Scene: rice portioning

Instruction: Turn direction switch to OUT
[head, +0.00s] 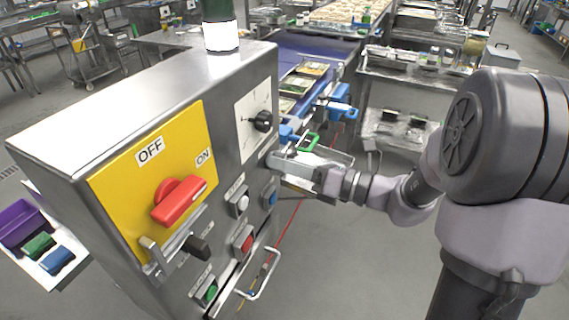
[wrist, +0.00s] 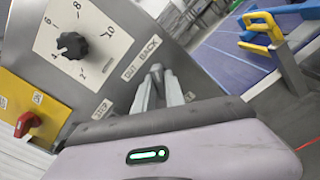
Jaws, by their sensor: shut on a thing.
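The direction switch is on the front of the steel control box (head: 120,95), at my fingertips and mostly hidden by them. In the wrist view its OUT label (wrist: 131,72) and BACK label (wrist: 150,47) show just beyond the fingers. My gripper (wrist: 158,80) reaches the panel there, its two fingers close together on the switch handle. In the head view my gripper (head: 277,160) comes in from the right against the box's right edge, below the black dial. Which way the handle points cannot be told.
A black dial (wrist: 72,46) sits beside the switch. A red ON/OFF handle (head: 180,200) is on the yellow plate (head: 120,180). White (head: 241,203), blue (head: 269,197), red (head: 243,242) and green (head: 210,292) buttons are below. A blue conveyor (head: 305,50) runs behind the box.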

